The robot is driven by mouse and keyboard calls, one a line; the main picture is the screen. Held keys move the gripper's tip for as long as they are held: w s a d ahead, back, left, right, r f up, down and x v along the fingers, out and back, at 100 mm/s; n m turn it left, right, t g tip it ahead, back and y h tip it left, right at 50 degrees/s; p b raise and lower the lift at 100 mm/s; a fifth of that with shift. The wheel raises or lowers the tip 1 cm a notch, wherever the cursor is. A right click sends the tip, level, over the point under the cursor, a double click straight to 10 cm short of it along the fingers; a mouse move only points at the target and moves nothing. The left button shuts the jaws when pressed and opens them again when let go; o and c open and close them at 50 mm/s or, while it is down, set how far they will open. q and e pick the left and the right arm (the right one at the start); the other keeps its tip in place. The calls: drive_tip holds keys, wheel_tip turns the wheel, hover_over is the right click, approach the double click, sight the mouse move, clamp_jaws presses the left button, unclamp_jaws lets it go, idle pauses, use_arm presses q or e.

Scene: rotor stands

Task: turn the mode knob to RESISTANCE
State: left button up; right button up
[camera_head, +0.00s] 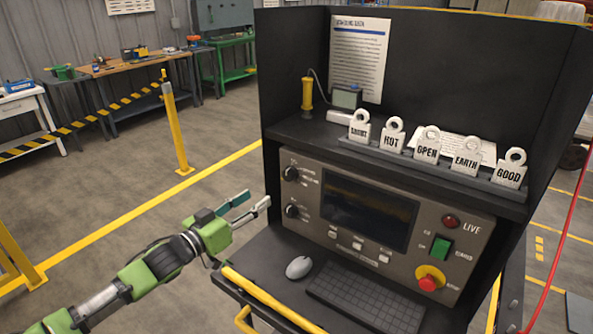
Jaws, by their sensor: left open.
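The grey test panel (420,205) is set in the dark cabinet. Two black knobs are on its left side, an upper knob (290,173) and a lower knob (291,211). The small labels around them are too small to read, so I cannot tell which is the mode knob or where either points. My left gripper (257,200) is open and empty, just left of the panel near the lower knob's height. It appears apart from both knobs. My right gripper is not in view.
The panel has a dark screen (368,213), a green switch (441,248) and a red emergency button (429,282). A mouse (299,267) and keyboard (367,296) lie on the shelf below. Several tags, including GOOD (509,172), stand above. A yellow rail (270,299) edges the shelf.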

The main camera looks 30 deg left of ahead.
use_arm(q)
drive_tip(key=p, duration=0.2)
approach(286, 176)
drive_tip(key=w, duration=0.5)
drive_tip(key=shift+w+d+r, duration=0.1)
drive_tip(key=shift+d+r, duration=0.15)
drive_tip(key=w, duration=0.3)
drive_tip(key=shift+d+f, duration=0.1)
drive_tip(key=shift+d, duration=0.1)
drive_tip(key=shift+w, duration=0.5)
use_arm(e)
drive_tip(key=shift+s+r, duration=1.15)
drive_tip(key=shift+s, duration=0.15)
use_arm(q)
drive_tip(key=shift+f, duration=0.1)
drive_tip(key=c, duration=1.1)
